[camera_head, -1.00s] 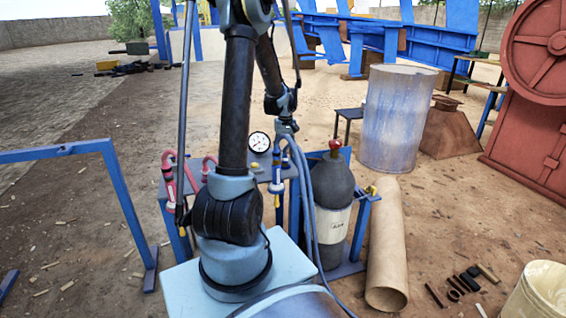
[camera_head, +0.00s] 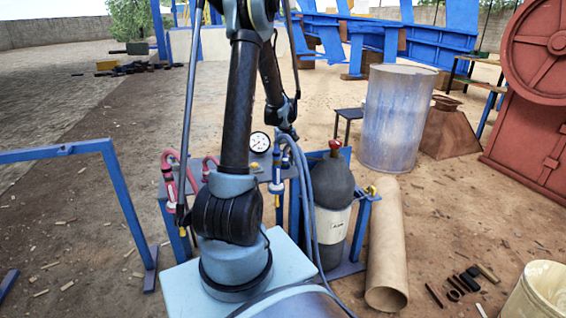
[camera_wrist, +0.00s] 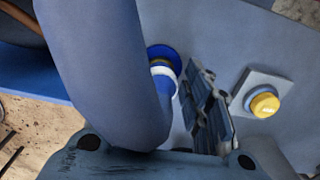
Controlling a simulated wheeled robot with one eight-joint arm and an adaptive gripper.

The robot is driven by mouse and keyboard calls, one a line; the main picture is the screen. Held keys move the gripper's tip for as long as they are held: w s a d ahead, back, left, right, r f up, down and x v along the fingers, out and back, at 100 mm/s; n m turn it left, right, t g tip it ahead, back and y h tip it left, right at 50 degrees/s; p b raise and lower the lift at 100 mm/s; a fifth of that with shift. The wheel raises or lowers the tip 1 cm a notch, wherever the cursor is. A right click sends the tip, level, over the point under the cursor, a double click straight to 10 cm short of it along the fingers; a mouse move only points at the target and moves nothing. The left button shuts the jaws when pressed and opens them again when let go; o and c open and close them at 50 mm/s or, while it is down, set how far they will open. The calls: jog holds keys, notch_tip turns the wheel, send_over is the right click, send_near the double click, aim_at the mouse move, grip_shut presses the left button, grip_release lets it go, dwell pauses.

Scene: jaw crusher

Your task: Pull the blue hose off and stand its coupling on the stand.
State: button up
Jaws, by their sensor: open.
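The blue hose (camera_head: 307,190) arches over beside my gripper and hangs down past the grey cylinder in the head view. In the wrist view the thick hose (camera_wrist: 100,65) fills the left half. Its coupling (camera_wrist: 164,88) shows in part beside the hose, with a blue, white and yellow ringed fitting at the panel. My gripper (camera_wrist: 160,78) is open around the coupling area; one dark ribbed finger shows right of it, and the other is hidden behind the hose. Contact cannot be told. A yellow-capped post (camera_wrist: 264,104) on a square plate stands to the right; I cannot tell whether it is the stand.
A grey gas cylinder (camera_head: 333,205) with a red cap stands close to the right.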

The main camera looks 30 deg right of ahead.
jog(key=shift+c, duration=0.6)
grip_shut()
jog(key=shift+r, duration=2.9)
jog(key=shift+r, duration=0.1)
